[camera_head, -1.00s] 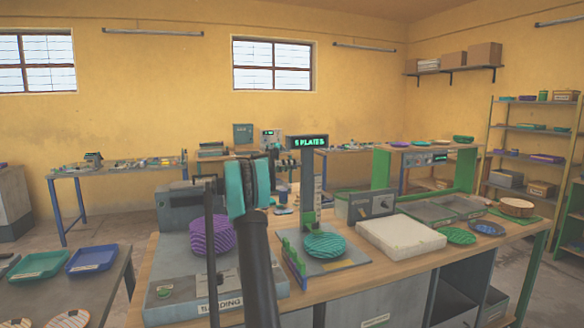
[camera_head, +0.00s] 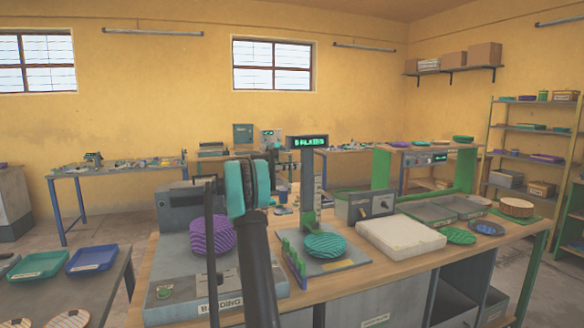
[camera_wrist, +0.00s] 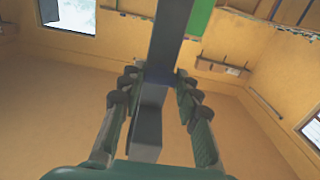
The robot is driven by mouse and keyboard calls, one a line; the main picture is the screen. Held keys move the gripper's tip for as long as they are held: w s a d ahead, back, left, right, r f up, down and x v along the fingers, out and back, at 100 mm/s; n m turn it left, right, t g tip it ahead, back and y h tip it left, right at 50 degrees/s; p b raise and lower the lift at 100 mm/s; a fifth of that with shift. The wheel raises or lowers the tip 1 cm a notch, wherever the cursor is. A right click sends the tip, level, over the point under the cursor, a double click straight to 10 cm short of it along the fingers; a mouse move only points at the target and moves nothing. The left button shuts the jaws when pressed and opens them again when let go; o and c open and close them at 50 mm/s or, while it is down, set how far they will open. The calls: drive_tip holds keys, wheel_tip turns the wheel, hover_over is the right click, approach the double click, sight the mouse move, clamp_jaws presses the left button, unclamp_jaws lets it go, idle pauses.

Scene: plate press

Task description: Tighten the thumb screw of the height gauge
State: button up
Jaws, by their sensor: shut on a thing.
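A tall grey post (camera_head: 307,180), which looks like the height gauge, stands on the bench with a green-lettered display (camera_head: 307,142) on top and a green part low down. A teal ridged plate (camera_head: 325,246) lies at its foot. I cannot make out the thumb screw in either view. In the wrist view my gripper (camera_wrist: 158,78) has its dark fingertips on both sides of a grey block (camera_wrist: 145,125), in line with a long grey bar (camera_wrist: 172,30). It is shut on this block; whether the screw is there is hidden.
A machine with a purple ridged plate (camera_head: 211,236) stands left of the gauge. A grey box with a dial (camera_head: 368,206) and a pale slab (camera_head: 400,237) are to its right. Green and blue trays (camera_head: 93,258) lie on the left table.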

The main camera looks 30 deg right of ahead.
drive_tip(key=shift+o, duration=0.2)
drive_tip(key=shift+f, duration=0.1)
drive_tip(key=o, duration=1.1)
drive_tip(key=shift+a, duration=0.1)
drive_tip(key=v, duration=1.2)
